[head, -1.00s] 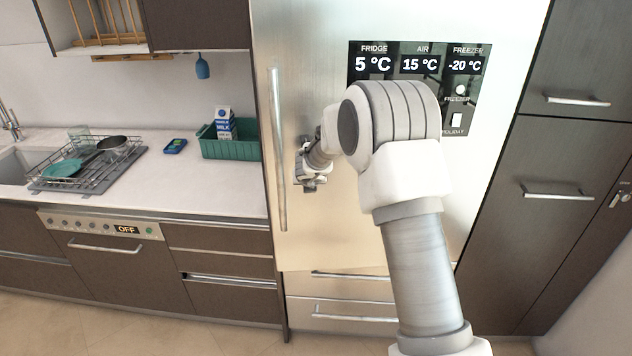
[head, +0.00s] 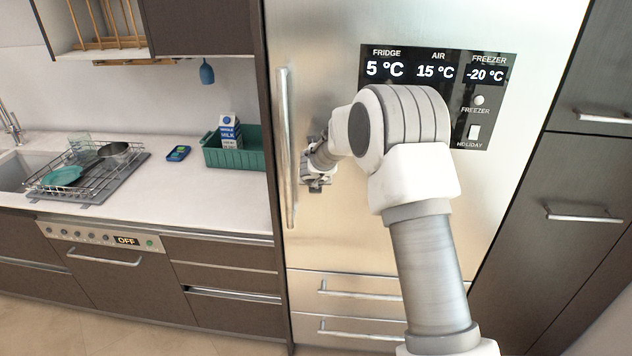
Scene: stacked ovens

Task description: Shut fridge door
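The fridge door (head: 385,225) is a tall brushed-steel panel in the middle of the head view. It looks flush, or almost flush, with the cabinet beside it and the drawers below; I cannot tell if a thin gap is left. Its long vertical handle (head: 287,150) is along the left edge. My gripper (head: 313,178) is at the door's surface just right of the handle, not around it. It looks to be touching or very near the panel. Its fingers are small and partly hidden by my wrist, so their opening is unclear. My arm covers part of the door's middle.
Freezer drawers (head: 345,307) with bar handles are below the door. Left is a counter (head: 180,200) with a dish rack (head: 85,178), a green crate (head: 228,158) and a milk carton (head: 229,131). Dark tall cabinets (head: 570,185) with projecting handles stand right.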

